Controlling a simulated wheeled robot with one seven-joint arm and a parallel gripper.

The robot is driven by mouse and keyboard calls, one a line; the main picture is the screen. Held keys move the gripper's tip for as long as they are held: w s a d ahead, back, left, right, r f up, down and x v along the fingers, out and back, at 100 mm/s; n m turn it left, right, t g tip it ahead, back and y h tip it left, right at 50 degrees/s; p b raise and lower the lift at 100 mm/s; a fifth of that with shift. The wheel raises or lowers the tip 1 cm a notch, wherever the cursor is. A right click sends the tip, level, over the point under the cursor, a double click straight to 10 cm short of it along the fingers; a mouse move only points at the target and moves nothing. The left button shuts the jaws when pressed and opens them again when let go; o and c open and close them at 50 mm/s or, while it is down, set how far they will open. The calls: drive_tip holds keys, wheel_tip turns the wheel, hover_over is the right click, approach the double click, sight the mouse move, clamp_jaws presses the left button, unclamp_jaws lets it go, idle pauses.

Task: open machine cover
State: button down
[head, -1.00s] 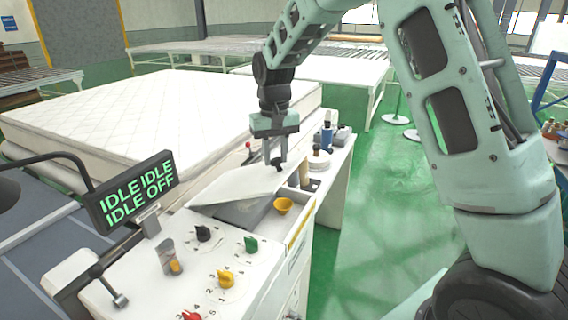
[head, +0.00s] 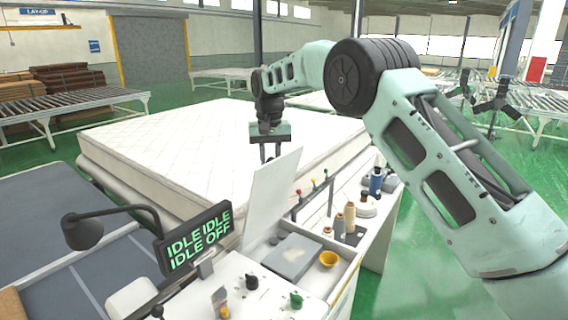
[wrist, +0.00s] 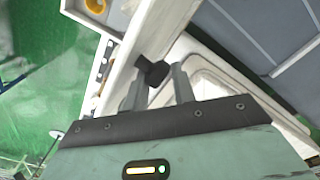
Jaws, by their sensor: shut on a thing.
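The machine cover (head: 272,200) is a white flat panel standing steeply raised on the machine. Below it the machine's grey compartment area (head: 291,256) is exposed. My gripper (head: 270,155) is at the cover's upper edge. In the wrist view the fingers of my gripper (wrist: 158,85) are closed about a dark knob (wrist: 152,72) on the cover (wrist: 160,35). The exact contact is partly hidden by the fingers.
A display (head: 195,236) reading IDLE and OFF stands left of the cover. A yellow bowl (head: 328,259), thread spools (head: 350,218) and a blue bottle (head: 376,181) stand on the right side. A white mattress (head: 190,150) lies behind.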

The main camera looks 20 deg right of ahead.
drive_tip(key=shift+w+a+f, duration=0.2)
drive_tip(key=shift+w+a, duration=0.4)
drive_tip(key=shift+a, duration=0.15)
drive_tip(key=shift+w+a+f, duration=0.2)
drive_tip(key=shift+w+a, duration=0.4)
drive_tip(key=shift+a, duration=0.1)
drive_tip(key=c, duration=1.2)
unclamp_jaws()
drive_tip(key=shift+a, duration=0.1)
drive_tip(key=shift+o, duration=0.5)
drive_tip(key=shift+a, duration=0.1)
drive_tip(key=shift+w+d+r, duration=0.1)
drive_tip(key=shift+d+r, duration=0.1)
drive_tip(key=shift+d, duration=0.1)
